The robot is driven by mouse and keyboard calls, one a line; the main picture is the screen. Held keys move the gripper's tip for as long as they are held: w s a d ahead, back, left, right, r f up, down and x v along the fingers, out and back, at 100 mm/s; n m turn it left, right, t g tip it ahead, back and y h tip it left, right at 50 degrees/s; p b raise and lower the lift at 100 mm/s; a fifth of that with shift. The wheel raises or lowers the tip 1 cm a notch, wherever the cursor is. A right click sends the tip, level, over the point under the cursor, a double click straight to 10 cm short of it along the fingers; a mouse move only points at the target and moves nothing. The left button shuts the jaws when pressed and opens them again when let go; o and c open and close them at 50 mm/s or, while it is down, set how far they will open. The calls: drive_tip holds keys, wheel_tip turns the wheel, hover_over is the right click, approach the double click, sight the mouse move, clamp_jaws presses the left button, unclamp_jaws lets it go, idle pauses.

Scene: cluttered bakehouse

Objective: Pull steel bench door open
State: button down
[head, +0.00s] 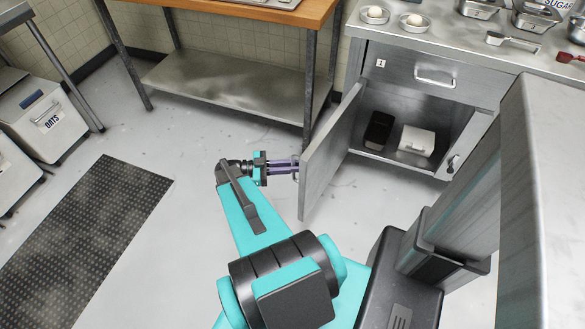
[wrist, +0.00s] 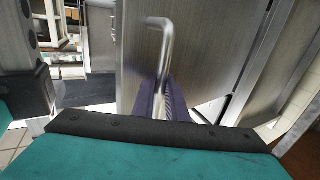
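The steel bench (head: 480,85) stands at the right in the head view. Its door (head: 330,150) is hinged at the left of the cabinet opening and stands wide open, swung out toward me. My gripper (head: 292,167) is at the outer face of the door, near its free edge. In the wrist view the door (wrist: 205,60) fills the middle, with its bar handle (wrist: 164,38) running down between my purple fingers (wrist: 166,102). The fingers are close together around the handle and look shut on it. The exact contact is partly hidden.
Inside the cabinet are a dark box (head: 379,130) and a white container (head: 415,141). A wood-topped table (head: 270,12) with a lower shelf stands behind the door. White bins (head: 45,120) and a dark floor mat (head: 85,235) are at left. The floor between is clear.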

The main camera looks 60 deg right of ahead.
drive_tip(key=c, duration=1.8)
unclamp_jaws()
drive_tip(key=shift+s+a, duration=0.1)
drive_tip(key=shift+o, duration=0.2)
drive_tip(key=p+v, duration=0.3)
drive_tip(key=v, duration=0.8)
drive_tip(key=shift+w+r+p, duration=0.2)
drive_tip(key=shift+w+p, duration=0.1)
drive_tip(key=shift+p, duration=0.05)
drive_tip(key=p, duration=0.2)
drive_tip(key=w+p, duration=0.1)
drive_tip(key=p, duration=0.1)
drive_tip(key=shift+w+a+p, duration=0.15)
drive_tip(key=shift+a+p, duration=0.1)
drive_tip(key=shift+p, duration=0.05)
drive_tip(key=shift+w+a+f+p, duration=0.2)
drive_tip(key=shift+w+a+p, duration=0.1)
drive_tip(key=shift+p, duration=0.85)
